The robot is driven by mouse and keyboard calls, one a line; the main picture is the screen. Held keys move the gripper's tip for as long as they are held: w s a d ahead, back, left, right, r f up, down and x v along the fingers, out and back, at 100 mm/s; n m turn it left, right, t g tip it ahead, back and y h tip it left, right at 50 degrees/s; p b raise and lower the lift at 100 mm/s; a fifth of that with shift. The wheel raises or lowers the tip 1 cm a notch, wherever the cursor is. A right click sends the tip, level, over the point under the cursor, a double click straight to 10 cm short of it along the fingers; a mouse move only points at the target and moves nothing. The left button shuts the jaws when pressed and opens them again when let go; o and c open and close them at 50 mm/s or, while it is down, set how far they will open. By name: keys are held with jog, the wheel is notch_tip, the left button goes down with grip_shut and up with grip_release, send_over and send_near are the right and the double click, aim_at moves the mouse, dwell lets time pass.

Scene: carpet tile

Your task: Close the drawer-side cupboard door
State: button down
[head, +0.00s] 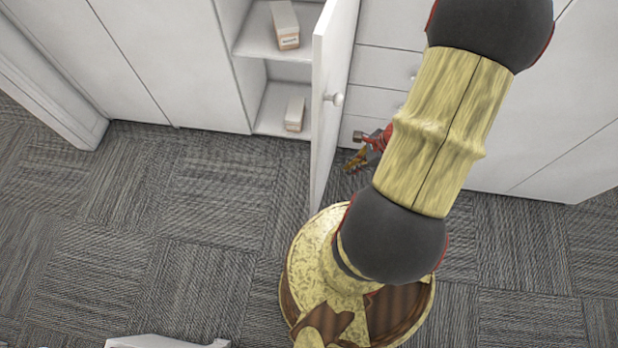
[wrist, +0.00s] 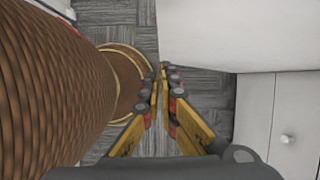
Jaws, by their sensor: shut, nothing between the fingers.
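The white cupboard door (head: 331,75) stands open, sticking out from the cabinet front beside the drawers (head: 380,67). Its round knob (head: 336,99) faces the drawer side. The open cupboard (head: 262,88) shows to the left of the door. My gripper (head: 351,165) is low, just right of the door, on its drawer side; my arm partly hides it. In the wrist view my gripper (wrist: 160,72) has its yellow fingers together and empty. A white panel (wrist: 215,38), apparently the door, lies beyond and right of the fingertips. I cannot tell whether they touch it.
Small boxes stand on the cupboard's upper shelf (head: 285,25) and bottom (head: 295,113). A drawer knob (wrist: 287,138) shows right in the wrist view. The carpet (head: 200,200) left of the door is clear. A white object (head: 165,342) shows at the bottom edge.

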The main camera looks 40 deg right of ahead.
jog(key=w+a+f+m+b, duration=0.2)
jog(key=w+f+b, duration=0.3)
jog(key=w+f, duration=0.2)
jog(key=shift+a+f+h, duration=0.25)
jog(key=shift+f+h, duration=0.05)
jog(key=shift+f, duration=0.8)
jog(key=shift+w, duration=0.15)
